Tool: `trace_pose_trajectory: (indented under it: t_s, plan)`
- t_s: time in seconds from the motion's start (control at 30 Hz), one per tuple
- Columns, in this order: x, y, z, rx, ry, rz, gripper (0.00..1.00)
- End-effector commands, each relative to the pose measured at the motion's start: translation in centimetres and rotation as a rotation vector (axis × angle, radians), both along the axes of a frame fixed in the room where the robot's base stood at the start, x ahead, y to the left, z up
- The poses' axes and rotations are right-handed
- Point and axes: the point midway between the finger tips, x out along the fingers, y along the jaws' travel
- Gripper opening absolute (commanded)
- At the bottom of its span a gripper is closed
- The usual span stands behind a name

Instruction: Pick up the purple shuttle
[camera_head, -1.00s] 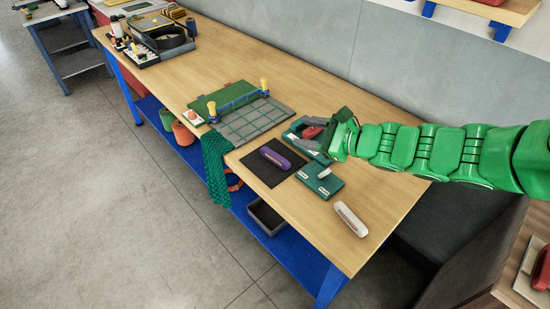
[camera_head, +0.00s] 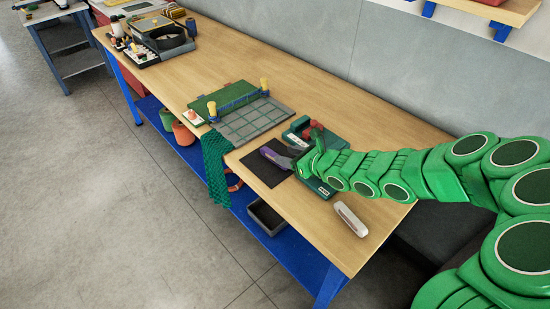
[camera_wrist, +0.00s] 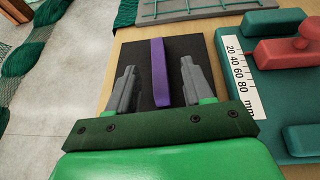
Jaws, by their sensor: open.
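The purple shuttle (camera_wrist: 161,72) lies on a dark mat (camera_wrist: 141,56) on the wooden bench. In the wrist view it runs lengthwise between the two grey fingers of my gripper (camera_wrist: 158,80), with a gap on each side. The gripper is open and does not appear to touch it. In the head view my gripper (camera_head: 284,157) is over the mat and partly covers the shuttle (camera_head: 268,151). How high the fingertips are above the mat cannot be told.
A green gauge fixture with a red piece (camera_wrist: 290,52) stands right of the mat. A white shuttle (camera_head: 350,219) lies towards the bench's near end. A grid board (camera_head: 252,121) lies behind, with green netting (camera_head: 215,165) hanging off the edge. The bench's back strip is clear.

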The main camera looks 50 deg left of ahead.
Motion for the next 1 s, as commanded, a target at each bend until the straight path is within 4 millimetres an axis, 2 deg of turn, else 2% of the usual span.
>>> trace_pose_trajectory:
  t_s: [0.27, 0.6, 1.0]
  plan:
    - [-0.3, 1.4, -0.7, 0.000, -0.001, 0.003, 0.51]
    - [-0.8, 4.7, -2.5, 0.000, -0.003, 0.002, 0.51]
    - [-0.8, 5.3, -2.7, 0.002, -0.002, 0.001, 0.50]
